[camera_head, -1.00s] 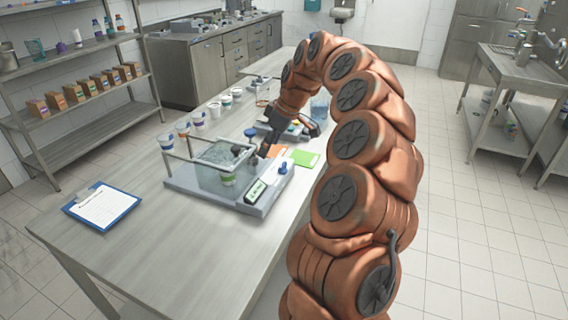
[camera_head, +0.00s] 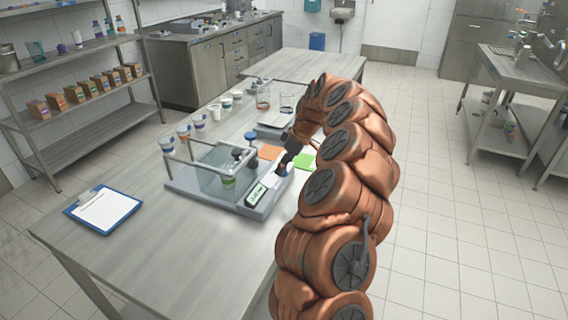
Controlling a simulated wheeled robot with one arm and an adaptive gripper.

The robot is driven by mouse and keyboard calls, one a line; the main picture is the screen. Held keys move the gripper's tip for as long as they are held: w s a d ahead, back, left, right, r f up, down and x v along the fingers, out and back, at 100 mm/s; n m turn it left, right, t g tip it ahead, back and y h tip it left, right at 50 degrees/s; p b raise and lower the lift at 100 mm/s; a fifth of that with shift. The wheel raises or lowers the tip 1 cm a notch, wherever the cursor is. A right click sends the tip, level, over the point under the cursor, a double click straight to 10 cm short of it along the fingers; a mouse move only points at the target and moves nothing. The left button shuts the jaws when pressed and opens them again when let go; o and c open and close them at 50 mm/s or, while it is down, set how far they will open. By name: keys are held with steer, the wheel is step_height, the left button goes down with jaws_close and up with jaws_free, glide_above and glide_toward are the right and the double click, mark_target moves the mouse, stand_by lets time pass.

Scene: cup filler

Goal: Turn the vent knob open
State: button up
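The cup filler is a grey base (camera_head: 210,198) with a clear box (camera_head: 208,180) on it and a small green-lit display (camera_head: 256,194) at its front right. A cup (camera_head: 228,183) shows at the box. Dark knob-like parts (camera_head: 238,153) stand at the back of the box. My gripper (camera_head: 283,168) points down at the right part of the base, where a blue knob showed earlier. I cannot make out which part is the vent knob.
Several cups (camera_head: 200,121) stand in a row behind the filler. Orange (camera_head: 271,152) and green (camera_head: 304,161) sheets lie to its right, near my arm. A scale-like device (camera_head: 277,130) stands farther back. A blue clipboard (camera_head: 103,209) lies at left. The table front is clear.

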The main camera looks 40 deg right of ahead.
steer(key=shift+w+a+f, duration=0.15)
steer(key=shift+w+f, duration=0.05)
steer(key=shift+f, duration=0.35)
steer(key=shift+c, duration=0.4)
steer(key=c, duration=1.1)
